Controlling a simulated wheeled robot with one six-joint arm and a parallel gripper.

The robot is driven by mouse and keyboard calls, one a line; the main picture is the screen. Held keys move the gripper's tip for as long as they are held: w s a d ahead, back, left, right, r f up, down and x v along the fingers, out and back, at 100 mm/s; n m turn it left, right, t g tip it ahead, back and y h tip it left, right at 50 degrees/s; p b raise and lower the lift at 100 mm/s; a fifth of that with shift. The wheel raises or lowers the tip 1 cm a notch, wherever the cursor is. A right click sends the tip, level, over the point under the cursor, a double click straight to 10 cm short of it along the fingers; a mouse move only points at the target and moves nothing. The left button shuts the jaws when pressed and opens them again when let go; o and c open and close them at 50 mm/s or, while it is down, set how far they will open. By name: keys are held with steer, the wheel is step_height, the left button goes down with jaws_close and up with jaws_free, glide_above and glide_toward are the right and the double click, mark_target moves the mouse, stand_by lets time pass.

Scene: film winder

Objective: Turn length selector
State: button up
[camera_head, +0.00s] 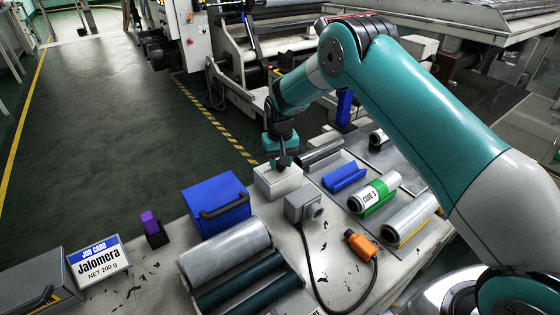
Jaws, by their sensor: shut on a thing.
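My gripper (284,160) points down at the top of a small white box (277,185) on the workbench. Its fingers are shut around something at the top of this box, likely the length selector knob. The knob itself is hidden by the fingers, so its pointer and setting cannot be read. The arm reaches in from the right and above.
A blue box with a dark handle (216,203) stands left of the white box. A grey unit with a round socket (304,207) stands just in front. An orange connector (360,244) on a dark cable, film rolls (375,193) and a job card (98,260) share the bench (150,285).

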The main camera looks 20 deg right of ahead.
stand_by(0.3)
steer(key=o, duration=0.9)
steer(key=shift+r, duration=0.1)
step_height(320, 180, up, 17)
steer(key=shift+r, duration=0.15)
